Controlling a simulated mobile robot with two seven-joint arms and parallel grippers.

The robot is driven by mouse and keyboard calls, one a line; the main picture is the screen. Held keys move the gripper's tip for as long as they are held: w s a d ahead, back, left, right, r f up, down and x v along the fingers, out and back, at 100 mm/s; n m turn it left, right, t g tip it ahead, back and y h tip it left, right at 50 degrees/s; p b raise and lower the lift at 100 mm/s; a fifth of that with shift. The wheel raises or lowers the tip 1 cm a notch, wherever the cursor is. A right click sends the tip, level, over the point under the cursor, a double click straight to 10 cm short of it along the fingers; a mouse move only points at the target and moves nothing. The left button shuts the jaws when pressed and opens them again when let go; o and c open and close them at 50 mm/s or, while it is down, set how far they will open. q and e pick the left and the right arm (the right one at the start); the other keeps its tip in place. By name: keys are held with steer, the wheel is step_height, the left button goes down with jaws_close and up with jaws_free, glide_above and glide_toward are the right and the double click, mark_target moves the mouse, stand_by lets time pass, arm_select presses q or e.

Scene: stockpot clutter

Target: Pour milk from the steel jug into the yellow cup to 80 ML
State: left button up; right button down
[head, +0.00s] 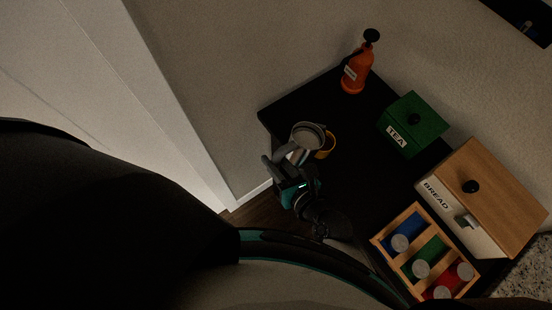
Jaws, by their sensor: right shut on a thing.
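The steel jug (306,139) is at the left end of the dark counter in the head view. My right gripper (281,163) is shut on the jug at its lower left side in the picture. The jug's round top faces up toward the camera. The yellow cup (329,146) is just right of the jug and partly hidden by it. I cannot tell whether jug and cup touch, or how much the jug tilts. The milk level in either is too dark and small to read. My left gripper is not in view.
An orange bottle (355,75) with a black top stands at the far end of the dark counter (352,172). A green TEA box (417,125), a wooden BREAD box (505,198) and a wooden rack (388,257) of several coloured jars stand to the right. The counter's middle is clear.

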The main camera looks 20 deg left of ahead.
mark_target(278, 158)
steer(key=shift+w+r+m+g+y, duration=0.1)
steer(key=shift+r+m+g+y, duration=0.3)
steer(key=shift+r, duration=0.4)
steer(key=shift+w+r+m+g, duration=0.1)
steer(key=shift+r+m+g, duration=0.4)
steer(key=shift+r+m, duration=0.35)
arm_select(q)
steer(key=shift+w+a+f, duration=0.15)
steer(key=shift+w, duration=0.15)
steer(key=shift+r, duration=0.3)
arm_select(e)
steer(key=shift+d+r, duration=0.1)
steer(key=shift+w+d+r+m+g+y, duration=0.3)
steer(key=shift+w+r+m+g+y, duration=0.1)
steer(key=shift+r+m+y, duration=0.3)
stand_by(0.8)
